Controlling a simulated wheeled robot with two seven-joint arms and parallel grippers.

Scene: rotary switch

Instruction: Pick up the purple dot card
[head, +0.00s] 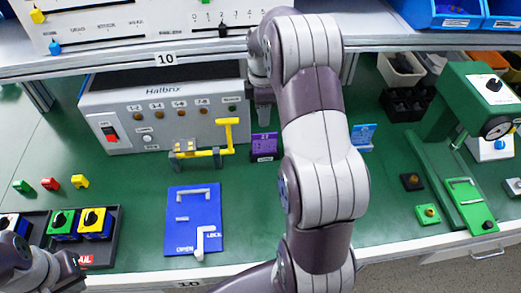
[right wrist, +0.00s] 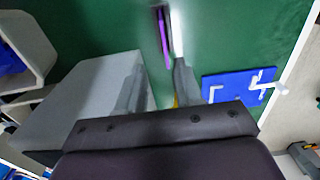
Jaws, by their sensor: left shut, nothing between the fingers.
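The purple dot card (head: 264,147) stands upright on the green bench, just right of the yellow-handled piece. In the right wrist view the purple card (right wrist: 163,38) shows nearly edge-on, ahead of the fingertips. My right gripper (head: 263,108) points down just above the card; in the wrist view its two fingers (right wrist: 158,85) are apart with nothing gripped. The card lies roughly in line with the gap; whether a finger touches it I cannot tell. My left gripper (head: 70,268) is at the lower left corner, shut and empty, partly cut off by the frame.
A grey Halbrix box (head: 165,108) stands behind, under a shelf edge (head: 120,64). A yellow switch handle (head: 228,135) is close left of the card. A blue lock plate (head: 180,225) lies in front. A blue card (head: 362,136) is to the right, beyond my arm.

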